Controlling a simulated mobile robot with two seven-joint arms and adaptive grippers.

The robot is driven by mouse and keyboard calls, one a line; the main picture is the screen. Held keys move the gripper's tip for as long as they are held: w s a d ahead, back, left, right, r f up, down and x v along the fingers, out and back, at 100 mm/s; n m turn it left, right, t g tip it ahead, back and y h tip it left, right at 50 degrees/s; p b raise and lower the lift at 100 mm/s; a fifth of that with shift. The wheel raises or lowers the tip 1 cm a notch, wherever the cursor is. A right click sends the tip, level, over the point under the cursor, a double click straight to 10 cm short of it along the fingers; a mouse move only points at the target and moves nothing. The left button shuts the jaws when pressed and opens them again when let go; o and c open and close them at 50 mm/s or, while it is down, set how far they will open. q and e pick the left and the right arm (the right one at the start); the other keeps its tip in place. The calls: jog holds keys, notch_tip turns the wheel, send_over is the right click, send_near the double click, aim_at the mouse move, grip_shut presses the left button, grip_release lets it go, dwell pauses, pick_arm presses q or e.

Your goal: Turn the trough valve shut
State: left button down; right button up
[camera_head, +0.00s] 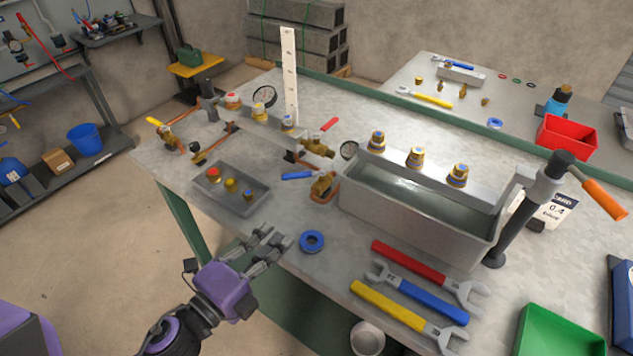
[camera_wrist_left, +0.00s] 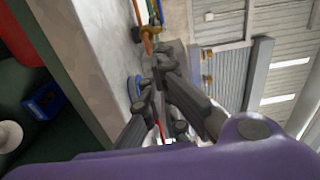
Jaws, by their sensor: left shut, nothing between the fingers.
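The trough (camera_head: 415,215) is a grey metal tank holding water, on the workbench in the head view. Beside its left end sits a brass valve with a blue lever (camera_head: 297,175). Just behind is another brass valve with a red lever (camera_head: 329,124). No label shows which is the trough valve. My left gripper (camera_head: 277,238) is shut and empty near the bench's front edge, in front of and left of the blue-levered valve, apart from it. In the left wrist view, the fingers (camera_wrist_left: 158,68) point toward brass and orange fittings. My right gripper is not in view.
A blue tape roll (camera_head: 312,241) lies close right of my left gripper. Red, blue and yellow wrenches (camera_head: 393,306) lie in front of the trough. A small tray (camera_head: 244,210) of fittings stands behind the gripper. A hand pump (camera_head: 535,200) stands at the trough's right end.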

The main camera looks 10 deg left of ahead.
aim_at(304, 174)
pick_arm(q)
jog(key=x, duration=0.3)
jog(key=r+p+x, duration=0.1)
jog(key=x, duration=0.1)
jog(key=p+x, duration=0.1)
jog(key=x, duration=0.2)
jog(key=shift+w+d+r, duration=0.15)
jog(key=shift+w, duration=0.1)
jog(key=w, duration=0.1)
jog(key=w+a, duration=0.1)
jog(key=w, duration=0.1)
jog(key=shift+w+p, duration=0.15)
jog(key=shift+p, duration=0.15)
jog(key=shift+w+a, duration=0.15)
jog(key=shift+w, duration=0.3)
jog(key=shift+f, duration=0.25)
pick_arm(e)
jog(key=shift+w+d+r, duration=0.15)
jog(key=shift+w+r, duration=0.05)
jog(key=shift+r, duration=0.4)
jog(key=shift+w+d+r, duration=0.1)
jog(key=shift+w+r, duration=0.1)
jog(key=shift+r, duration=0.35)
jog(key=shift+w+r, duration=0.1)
